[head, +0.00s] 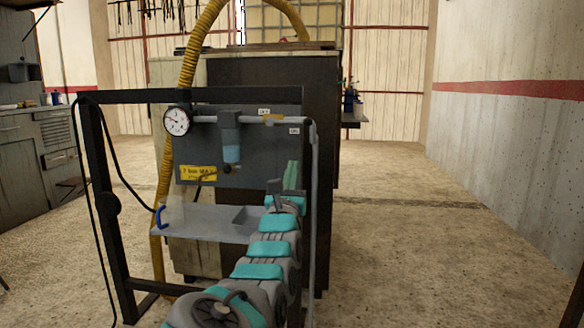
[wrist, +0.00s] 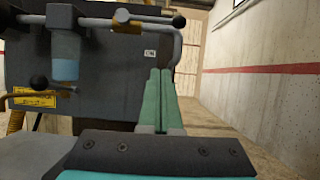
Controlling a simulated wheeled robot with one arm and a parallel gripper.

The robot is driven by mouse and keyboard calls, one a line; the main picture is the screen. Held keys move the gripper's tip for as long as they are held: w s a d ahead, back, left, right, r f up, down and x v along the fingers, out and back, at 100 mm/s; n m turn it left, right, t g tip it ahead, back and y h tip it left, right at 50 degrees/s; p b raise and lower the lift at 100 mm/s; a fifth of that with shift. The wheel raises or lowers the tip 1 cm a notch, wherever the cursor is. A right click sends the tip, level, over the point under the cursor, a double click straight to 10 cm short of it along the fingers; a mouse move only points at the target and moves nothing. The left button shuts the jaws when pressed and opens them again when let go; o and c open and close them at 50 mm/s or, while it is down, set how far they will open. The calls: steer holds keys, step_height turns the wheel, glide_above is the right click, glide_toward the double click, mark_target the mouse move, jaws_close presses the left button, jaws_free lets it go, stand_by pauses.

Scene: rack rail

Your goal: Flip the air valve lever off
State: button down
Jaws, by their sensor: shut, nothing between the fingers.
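A grey air pipe (head: 245,119) runs along the top of a dark panel (head: 250,172) and bends down at its right end. A brass valve (head: 275,120) sits on this pipe. In the wrist view the brass valve (wrist: 122,17) is at the top, and a dark round knob (wrist: 178,21) shows to its right, seemingly the end of the lever along the pipe. My gripper (head: 293,163), with green fingers, is shut and empty below and slightly right of the valve. In the wrist view my fingertips (wrist: 160,72) point up, apart from the lever.
A gauge (head: 176,121) and a blue filter bowl (head: 231,148) hang left of the valve. A shelf (head: 190,222) with a blue hook-shaped part (head: 160,217) juts out below. A dark frame (head: 100,190) surrounds the panel. Open floor (head: 420,230) lies to the right.

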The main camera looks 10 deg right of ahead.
mark_target(289, 122)
steer(key=w+d+r, duration=0.2)
steer(key=w+r, duration=0.4)
steer(key=r, duration=0.1)
steer(key=shift+r, duration=0.1)
stand_by(0.4)
